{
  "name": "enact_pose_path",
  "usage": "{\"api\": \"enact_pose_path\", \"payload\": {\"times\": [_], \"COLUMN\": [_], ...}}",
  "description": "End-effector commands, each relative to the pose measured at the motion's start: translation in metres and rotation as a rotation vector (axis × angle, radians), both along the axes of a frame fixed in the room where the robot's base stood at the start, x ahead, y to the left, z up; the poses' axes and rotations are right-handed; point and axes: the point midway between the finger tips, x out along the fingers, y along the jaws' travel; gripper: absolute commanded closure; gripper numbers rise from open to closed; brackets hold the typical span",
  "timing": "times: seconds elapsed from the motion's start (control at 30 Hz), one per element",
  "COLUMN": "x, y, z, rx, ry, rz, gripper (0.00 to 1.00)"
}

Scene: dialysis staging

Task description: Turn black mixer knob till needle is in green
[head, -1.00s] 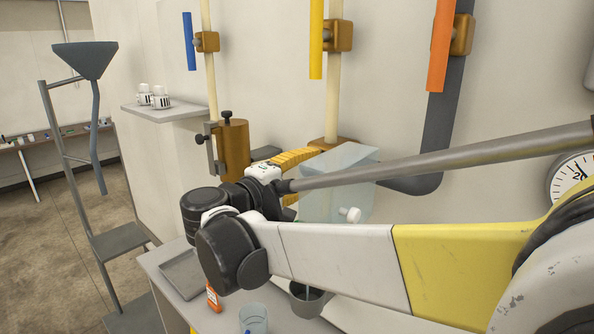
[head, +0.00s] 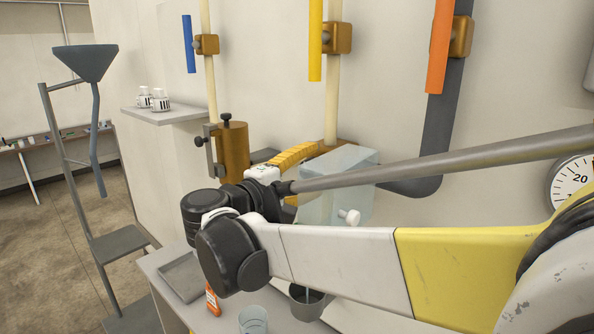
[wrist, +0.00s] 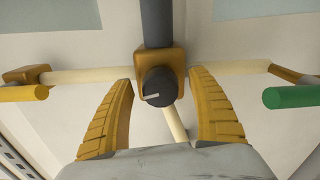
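The black knob (wrist: 158,86) with a pale pointer line sits on a brass mixer body (wrist: 176,62) in the wrist view. The pointer lies nearly level. My gripper (wrist: 163,88) is open, with one ribbed yellow finger on each side of the knob and gaps between. In the head view my gripper (head: 296,156) reaches toward the wall, and its tips and the knob are hidden. A round white gauge (head: 573,183) is cut off at the right edge; its needle and any green zone cannot be made out.
A yellow handle (wrist: 22,93) and a green handle (wrist: 291,97) flank the mixer. A translucent box (head: 350,165) stands beside my gripper. A counter below holds a grey tray (head: 180,276), a clear cup (head: 253,320) and a dark pot (head: 306,304).

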Motion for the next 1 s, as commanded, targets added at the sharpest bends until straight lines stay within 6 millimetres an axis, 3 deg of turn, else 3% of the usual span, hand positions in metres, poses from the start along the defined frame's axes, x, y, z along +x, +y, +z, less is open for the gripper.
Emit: {"api": "enact_pose_path", "payload": {"times": [0.37,0.8,1.0], "x": [-0.007,-0.071,-0.084], "y": [0.009,0.072,0.084], "z": [0.000,0.000,0.000], "rx": [0.000,0.000,0.000], "ry": [0.000,0.000,0.000], "rz": [0.003,0.004,0.001], "gripper": [0.32,0.32,0.32]}}
